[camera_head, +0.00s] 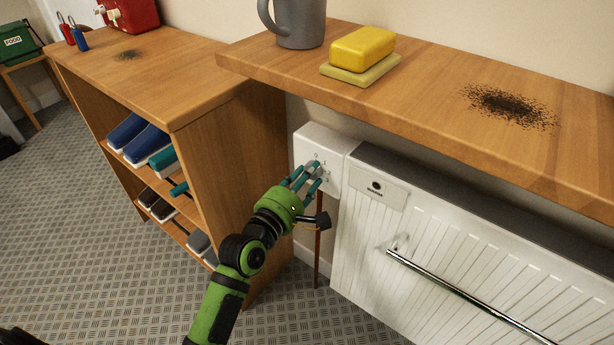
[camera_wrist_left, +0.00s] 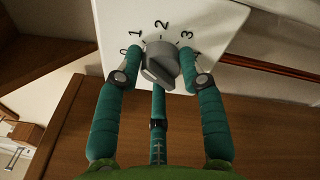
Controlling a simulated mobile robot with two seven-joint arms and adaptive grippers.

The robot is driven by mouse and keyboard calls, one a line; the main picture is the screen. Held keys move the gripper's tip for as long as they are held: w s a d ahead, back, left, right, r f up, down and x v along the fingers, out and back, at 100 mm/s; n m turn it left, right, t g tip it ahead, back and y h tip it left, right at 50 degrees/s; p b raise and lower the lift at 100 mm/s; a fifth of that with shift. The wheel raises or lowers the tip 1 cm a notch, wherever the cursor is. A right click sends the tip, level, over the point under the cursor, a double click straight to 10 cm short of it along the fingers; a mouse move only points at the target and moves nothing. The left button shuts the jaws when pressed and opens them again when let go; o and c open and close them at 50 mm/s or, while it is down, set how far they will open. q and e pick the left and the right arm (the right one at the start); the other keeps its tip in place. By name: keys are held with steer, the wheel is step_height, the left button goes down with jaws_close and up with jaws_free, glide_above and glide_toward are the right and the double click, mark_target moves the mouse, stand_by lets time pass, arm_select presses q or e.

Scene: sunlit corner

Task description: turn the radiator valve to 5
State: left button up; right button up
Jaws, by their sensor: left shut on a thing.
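The radiator valve knob (camera_wrist_left: 160,66) is a grey round dial with a raised ridge, on a white plate (camera_wrist_left: 222,20) printed with 0, 1, 2 and 3. A further mark beside my right-hand finger is partly hidden, and no 5 shows. I cannot tell which number the ridge points to. My left gripper (camera_head: 312,172) has its teal fingers shut around the knob, one on each side and one below. In the head view the white valve box (camera_head: 309,141) sits left of the radiator, and my fingers hide the knob. My right gripper is not in view.
The white radiator (camera_head: 450,255) has a chrome rail (camera_head: 470,299).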

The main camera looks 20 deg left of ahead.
arm_select(q)
steer(key=shift+m, duration=0.4)
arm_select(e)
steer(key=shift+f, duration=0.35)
arm_select(q)
steer(key=shift+w+a+r+m+g+h+p, duration=0.15)
steer(key=shift+m+h+p, duration=0.55)
steer(key=shift+m+p, duration=3.15)
steer(key=shift+a+m+g+h+p, duration=0.1)
steer(key=shift+m+h, duration=0.6)
steer(key=shift+m, duration=6.7)
steer(key=shift+w+a+r+m+g+h+p, duration=0.15)
steer(key=shift+m+h+p, duration=0.55)
steer(key=shift+m+p, duration=3.15)
arm_select(e)
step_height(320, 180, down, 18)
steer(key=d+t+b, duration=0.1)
steer(key=b, duration=0.2)
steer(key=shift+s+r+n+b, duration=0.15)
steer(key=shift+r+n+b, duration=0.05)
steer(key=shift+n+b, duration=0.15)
arm_select(q)
steer(key=m, duration=0.4)
steer(key=shift+s+d, duration=0.1)
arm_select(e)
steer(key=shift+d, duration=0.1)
